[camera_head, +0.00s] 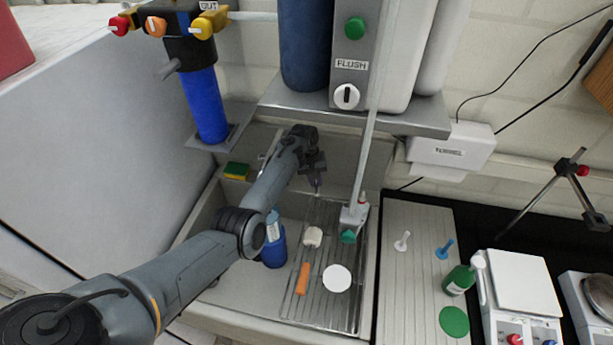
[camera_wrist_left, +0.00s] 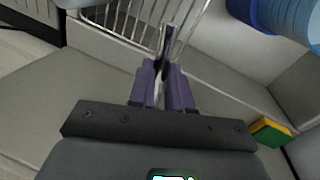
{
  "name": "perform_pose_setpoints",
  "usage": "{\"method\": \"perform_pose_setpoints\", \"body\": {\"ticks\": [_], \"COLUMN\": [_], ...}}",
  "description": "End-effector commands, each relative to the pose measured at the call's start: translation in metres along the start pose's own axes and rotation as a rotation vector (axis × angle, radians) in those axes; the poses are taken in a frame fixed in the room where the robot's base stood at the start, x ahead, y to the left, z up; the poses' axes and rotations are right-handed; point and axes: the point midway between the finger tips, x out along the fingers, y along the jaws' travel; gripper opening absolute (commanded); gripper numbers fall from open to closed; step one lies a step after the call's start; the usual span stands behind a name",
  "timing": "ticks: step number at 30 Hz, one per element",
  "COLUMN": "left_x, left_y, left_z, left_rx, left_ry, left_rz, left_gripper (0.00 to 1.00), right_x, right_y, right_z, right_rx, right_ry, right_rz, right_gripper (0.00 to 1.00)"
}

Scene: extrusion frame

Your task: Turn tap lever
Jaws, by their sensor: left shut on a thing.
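My left gripper (camera_head: 317,187) reaches over the back of the sink (camera_head: 205,212). In the left wrist view its two purple fingers (camera_wrist_left: 165,85) are shut on a thin grey metal piece, which looks like the tap lever (camera_wrist_left: 169,38). The lever sticks out beyond the fingertips. Its far end and its mount are not clear. In the head view my wrist and fingers hide most of the tap, and a thin metal tube (camera_head: 270,143) shows behind my arm. My right gripper is not in either view.
A yellow-green sponge (camera_head: 236,171) lies at the sink's back left. A blue bottle (camera_head: 275,248) stands beside my forearm. The wire rack (camera_head: 325,306) holds a white disc (camera_head: 337,278) and an orange-handled brush (camera_head: 302,279). A tall thin pole (camera_head: 367,140) rises right of my gripper.

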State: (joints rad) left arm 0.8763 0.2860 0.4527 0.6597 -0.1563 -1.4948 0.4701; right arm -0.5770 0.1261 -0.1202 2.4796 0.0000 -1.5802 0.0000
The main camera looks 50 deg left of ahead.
Motion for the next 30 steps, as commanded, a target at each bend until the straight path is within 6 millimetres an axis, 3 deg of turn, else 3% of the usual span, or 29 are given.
{"method": "perform_pose_setpoints", "body": {"ticks": [12, 29, 30], "left_x": [-0.005, -0.005, -0.005], "left_y": [-0.022, -0.026, -0.026], "left_z": [-0.004, -0.004, -0.004], "left_rx": [0.199, 0.231, 0.231], "left_ry": [-0.041, -0.046, -0.046], "left_rz": [0.0, -0.001, -0.001], "left_gripper": [0.0, 0.0, 0.24], "right_x": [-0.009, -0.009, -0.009], "right_y": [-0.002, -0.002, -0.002], "right_z": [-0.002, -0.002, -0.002], "right_rx": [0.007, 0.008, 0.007], "right_ry": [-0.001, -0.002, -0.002], "right_rz": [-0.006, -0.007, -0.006], "right_gripper": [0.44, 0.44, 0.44]}}
